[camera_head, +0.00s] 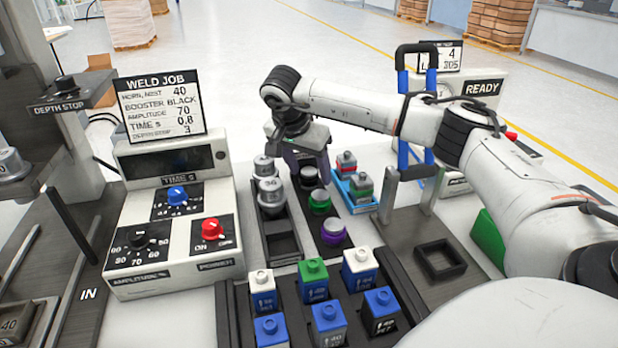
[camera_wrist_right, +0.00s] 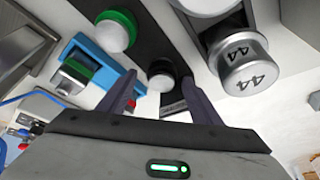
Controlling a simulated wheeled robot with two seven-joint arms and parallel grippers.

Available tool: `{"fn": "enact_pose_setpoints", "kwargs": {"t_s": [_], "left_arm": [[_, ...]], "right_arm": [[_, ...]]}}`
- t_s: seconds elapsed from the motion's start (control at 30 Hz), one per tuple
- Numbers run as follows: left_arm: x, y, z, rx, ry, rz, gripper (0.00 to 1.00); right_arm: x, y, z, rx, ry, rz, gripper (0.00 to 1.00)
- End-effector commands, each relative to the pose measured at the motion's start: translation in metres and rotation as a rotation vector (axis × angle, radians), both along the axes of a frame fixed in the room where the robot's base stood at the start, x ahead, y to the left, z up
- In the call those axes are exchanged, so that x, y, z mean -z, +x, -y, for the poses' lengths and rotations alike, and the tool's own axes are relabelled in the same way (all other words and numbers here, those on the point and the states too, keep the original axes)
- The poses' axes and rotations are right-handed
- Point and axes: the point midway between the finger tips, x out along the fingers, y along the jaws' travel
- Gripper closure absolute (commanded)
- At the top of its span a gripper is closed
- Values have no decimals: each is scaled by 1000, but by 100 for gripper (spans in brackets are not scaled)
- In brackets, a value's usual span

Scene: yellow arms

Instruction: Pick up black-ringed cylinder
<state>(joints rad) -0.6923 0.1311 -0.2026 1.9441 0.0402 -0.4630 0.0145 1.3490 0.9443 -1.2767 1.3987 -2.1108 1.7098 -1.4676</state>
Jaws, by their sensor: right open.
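The black-ringed cylinder (camera_head: 310,177) stands upright at the far end of a dark rack (camera_head: 318,232), with green-ringed (camera_head: 319,202) and purple-ringed (camera_head: 333,232) cylinders nearer in the same rack. My right gripper (camera_head: 308,163) is right above and behind it, pointing down. In the wrist view, the black-ringed cylinder (camera_wrist_right: 161,73) shows in the gap between the two open fingers (camera_wrist_right: 157,92), with its pale top towards the camera. I cannot tell whether the fingers touch it. My left gripper is not in view.
Silver numbered cylinders (camera_head: 270,189) stand close left in another rack. A blue tray (camera_head: 353,203) with small coloured pieces is close right. Several coloured-top blocks (camera_head: 313,279) sit in a rack in front. A control box (camera_head: 168,225) stands left.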

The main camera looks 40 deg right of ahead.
Motion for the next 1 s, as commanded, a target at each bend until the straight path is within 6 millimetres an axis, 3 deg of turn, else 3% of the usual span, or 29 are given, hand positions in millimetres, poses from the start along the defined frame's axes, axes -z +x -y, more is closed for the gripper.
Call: {"fn": "enact_pose_setpoints", "kwargs": {"t_s": [0.1, 0.33, 0.63, 0.87, 1.0], "left_arm": [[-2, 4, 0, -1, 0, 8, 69], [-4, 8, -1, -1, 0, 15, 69], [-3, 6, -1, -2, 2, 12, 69], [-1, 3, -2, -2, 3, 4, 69], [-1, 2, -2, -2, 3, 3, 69]], "right_arm": [[9, 1, 3, -1, 1, -1, 41], [11, 1, 4, -1, 1, 0, 41], [10, 1, 3, -1, 1, 0, 89], [8, 2, 3, -1, 1, 3, 89], [-7, 3, 3, -2, 0, 5, 89]]}}
